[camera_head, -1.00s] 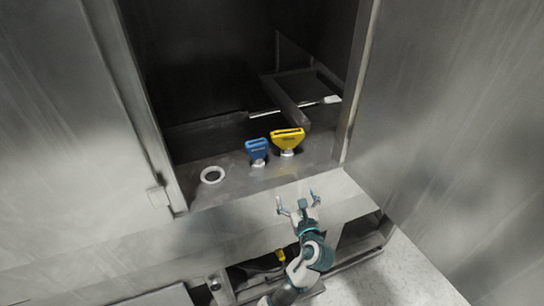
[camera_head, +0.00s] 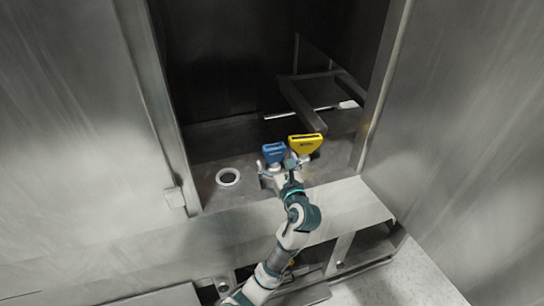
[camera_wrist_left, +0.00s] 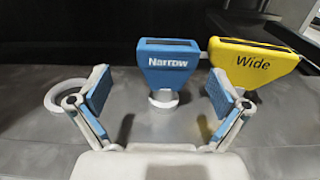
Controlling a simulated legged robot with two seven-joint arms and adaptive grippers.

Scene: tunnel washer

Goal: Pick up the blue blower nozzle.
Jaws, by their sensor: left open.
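The blue nozzle (camera_head: 274,153), marked "Narrow" in the left wrist view (camera_wrist_left: 168,66), stands upright on a light ring-shaped base on the metal ledge. The yellow nozzle (camera_head: 305,144), marked "Wide" (camera_wrist_left: 254,64), stands just right of it. My left gripper (camera_head: 279,166) is open and empty in front of the blue nozzle. In the left wrist view its two blue-padded fingers (camera_wrist_left: 158,92) are spread to either side of the blue nozzle's lower part, apart from it. The right finger is close to the yellow nozzle. My right gripper is not in view.
An empty white ring (camera_head: 228,177) lies on the ledge (camera_head: 212,196) to the left. Metal walls flank the opening on both sides. A dark bar (camera_head: 302,108) and a small white piece (camera_head: 348,104) are farther back inside.

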